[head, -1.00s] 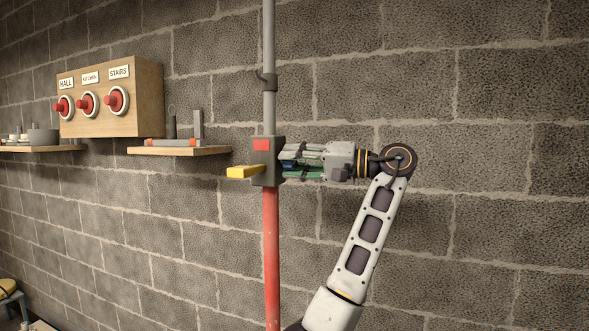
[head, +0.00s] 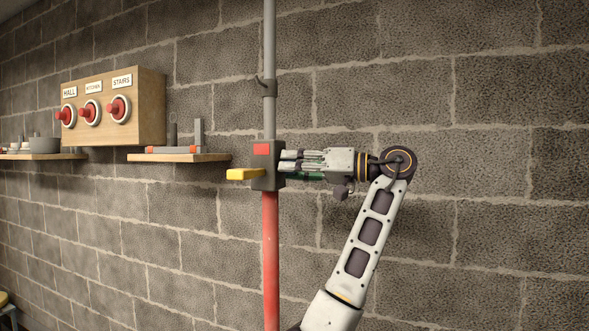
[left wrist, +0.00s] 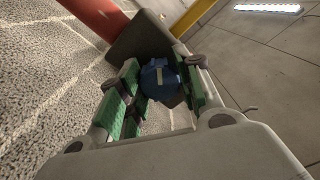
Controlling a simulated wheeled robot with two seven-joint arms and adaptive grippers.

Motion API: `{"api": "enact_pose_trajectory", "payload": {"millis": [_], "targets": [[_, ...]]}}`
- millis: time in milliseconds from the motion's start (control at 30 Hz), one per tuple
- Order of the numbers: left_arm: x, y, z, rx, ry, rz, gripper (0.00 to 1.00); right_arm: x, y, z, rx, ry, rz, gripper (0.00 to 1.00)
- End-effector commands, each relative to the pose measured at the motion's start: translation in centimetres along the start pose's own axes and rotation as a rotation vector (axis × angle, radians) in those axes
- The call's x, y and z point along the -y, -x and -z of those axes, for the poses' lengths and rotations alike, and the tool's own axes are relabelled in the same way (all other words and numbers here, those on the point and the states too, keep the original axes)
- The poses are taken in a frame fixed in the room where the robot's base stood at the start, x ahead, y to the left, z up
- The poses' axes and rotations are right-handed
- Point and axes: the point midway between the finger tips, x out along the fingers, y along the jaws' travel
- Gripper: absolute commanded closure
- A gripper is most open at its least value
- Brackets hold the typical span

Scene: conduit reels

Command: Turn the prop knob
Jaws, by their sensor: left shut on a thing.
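The prop is a red lower tube (head: 271,255) and a grey upper tube (head: 269,50), joined by a dark housing (head: 264,180) with a red patch and a yellow lever (head: 245,174). In the left wrist view, the blue knob (left wrist: 160,80) with a pale bar mark sits on the dark housing (left wrist: 143,38). My left gripper (head: 290,163) reaches the housing's right side. Its green-padded fingers are shut on the knob, one on each side, as the left wrist view shows. The fingers hide the knob in the head view. My right gripper is not in view.
A wooden panel (head: 150,105) with red buttons labelled HALL, KITCHEN and STAIRS is on the block wall at left. A small shelf (head: 180,157) below it holds grey items. Another shelf (head: 40,156) with bowls is farther left. The wall to the right is bare.

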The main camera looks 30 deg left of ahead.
Motion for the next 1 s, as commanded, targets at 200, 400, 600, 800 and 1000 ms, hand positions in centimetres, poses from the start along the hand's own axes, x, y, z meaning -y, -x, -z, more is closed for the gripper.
{"api": "enact_pose_trajectory", "payload": {"millis": [200,400,600,800,1000], "targets": [[-0.2,0.1,-0.3,0.007,-0.002,-0.001,0.89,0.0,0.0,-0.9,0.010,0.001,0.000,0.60],[-0.2,0.0,-0.3,0.007,-0.003,-0.001,0.55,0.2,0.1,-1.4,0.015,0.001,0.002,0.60],[-0.1,0.0,-0.2,0.004,-0.001,-0.001,0.44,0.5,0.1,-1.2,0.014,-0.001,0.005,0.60],[-0.1,0.0,-0.1,0.003,-0.001,-0.001,0.44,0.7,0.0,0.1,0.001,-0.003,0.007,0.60],[-0.1,0.7,-0.1,0.002,-0.001,-0.002,0.44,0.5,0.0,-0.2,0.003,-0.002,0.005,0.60]]}}
